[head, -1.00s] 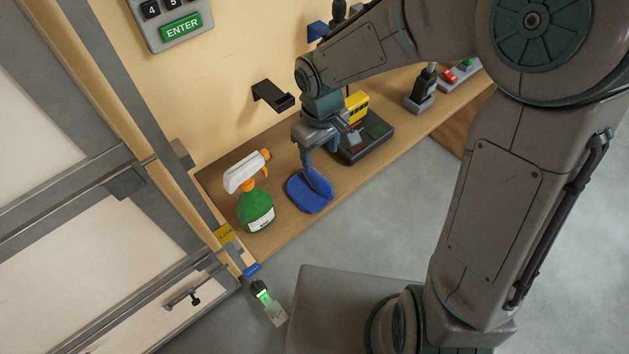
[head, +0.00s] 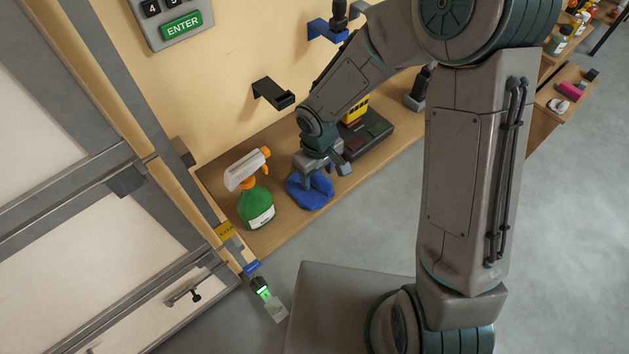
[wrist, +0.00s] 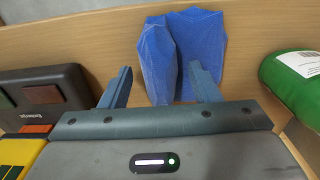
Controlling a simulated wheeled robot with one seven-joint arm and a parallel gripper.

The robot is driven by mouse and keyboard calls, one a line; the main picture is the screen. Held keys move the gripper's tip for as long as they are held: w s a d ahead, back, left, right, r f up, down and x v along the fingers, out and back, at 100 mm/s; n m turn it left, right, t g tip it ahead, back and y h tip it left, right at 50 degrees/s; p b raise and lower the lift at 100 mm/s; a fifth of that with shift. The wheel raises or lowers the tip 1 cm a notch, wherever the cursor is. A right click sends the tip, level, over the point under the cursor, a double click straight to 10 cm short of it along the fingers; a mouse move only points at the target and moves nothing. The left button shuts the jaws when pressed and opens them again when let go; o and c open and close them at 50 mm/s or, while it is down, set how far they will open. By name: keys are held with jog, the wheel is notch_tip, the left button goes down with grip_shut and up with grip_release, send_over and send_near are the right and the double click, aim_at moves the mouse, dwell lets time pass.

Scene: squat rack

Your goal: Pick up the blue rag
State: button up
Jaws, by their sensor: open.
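The blue rag (head: 311,191) lies crumpled on the wooden shelf (head: 237,165), right of a green spray bottle. My gripper (head: 325,180) is low over the rag in the head view and hides part of it. In the wrist view my gripper (wrist: 160,84) is open, its two fingers spread apart. The rag (wrist: 184,50) shows there with a raised fold between the fingers, closer to the right finger, and part of it extends past that finger. I cannot tell whether the fingers touch it.
The green spray bottle (head: 257,206) with a white and orange head stands close left of the rag. A dark device with coloured buttons (head: 367,134) sits to the right. A black wall bracket (head: 273,93) juts out above the shelf.

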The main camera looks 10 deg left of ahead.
aim_at(318, 174)
jog(key=shift+f, duration=0.15)
jog(key=shift+c, duration=0.3)
jog(key=c, duration=1)
jog(key=shift+r, duration=0.75)
notch_tip(318, 174, up, 3)
jog(key=shift+r, duration=0.15)
jog(key=s+d+r, duration=0.6)
jog(key=s+d, duration=0.1)
jog(key=s, duration=0.2)
jog(key=shift+s+r, duration=0.25)
jog(key=shift+r, duration=0.05)
